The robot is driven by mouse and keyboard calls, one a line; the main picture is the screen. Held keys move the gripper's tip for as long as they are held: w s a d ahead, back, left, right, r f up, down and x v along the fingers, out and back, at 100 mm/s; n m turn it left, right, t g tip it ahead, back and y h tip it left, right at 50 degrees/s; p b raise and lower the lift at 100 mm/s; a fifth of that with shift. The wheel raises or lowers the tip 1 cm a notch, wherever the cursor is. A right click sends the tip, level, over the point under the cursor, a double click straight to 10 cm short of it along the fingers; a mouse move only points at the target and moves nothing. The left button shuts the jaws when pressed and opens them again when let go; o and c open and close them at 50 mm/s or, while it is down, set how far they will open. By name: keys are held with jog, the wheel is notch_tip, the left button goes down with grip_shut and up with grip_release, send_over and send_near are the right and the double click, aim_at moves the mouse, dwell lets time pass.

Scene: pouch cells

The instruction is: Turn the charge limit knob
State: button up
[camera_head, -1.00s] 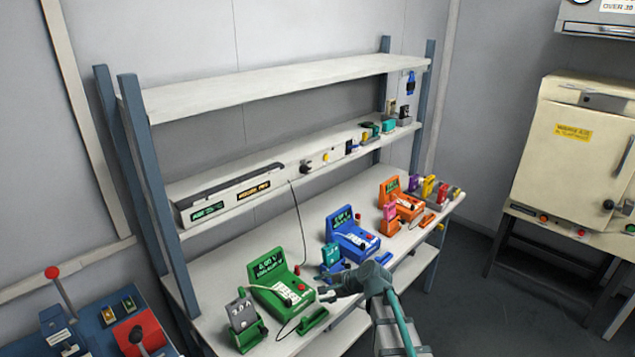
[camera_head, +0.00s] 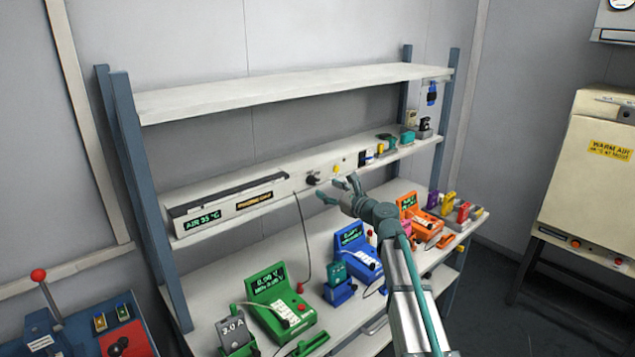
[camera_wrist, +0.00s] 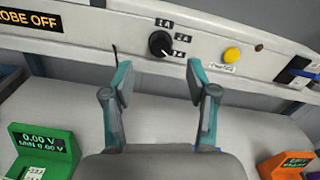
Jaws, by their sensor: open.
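The charge limit knob is a black round knob (camera_head: 312,179) on the front of the white shelf panel. In the wrist view the knob (camera_wrist: 160,43) has a white pointer mark aimed at the lower right label, and several small current labels sit around it. My gripper (camera_head: 341,190) is raised in front of the panel, just right of and below the knob in the head view. In the wrist view my gripper (camera_wrist: 157,80) is open, its teal fingers on either side below the knob. The jaws are empty and do not touch it.
A yellow button (camera_wrist: 232,55) sits right of the knob. A dark display (camera_head: 254,200) is on its left, and a cable hangs below. Green (camera_head: 281,305), blue (camera_head: 357,250) and orange (camera_head: 420,215) charger units stand on the bench under the shelf.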

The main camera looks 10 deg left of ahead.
aim_at(314, 182)
jog(key=p+x, duration=0.1)
jog(key=x, duration=0.5)
jog(key=shift+w+a, duration=0.1)
jog(key=shift+w, duration=0.05)
jog(key=shift+f, duration=0.1)
grip_shut()
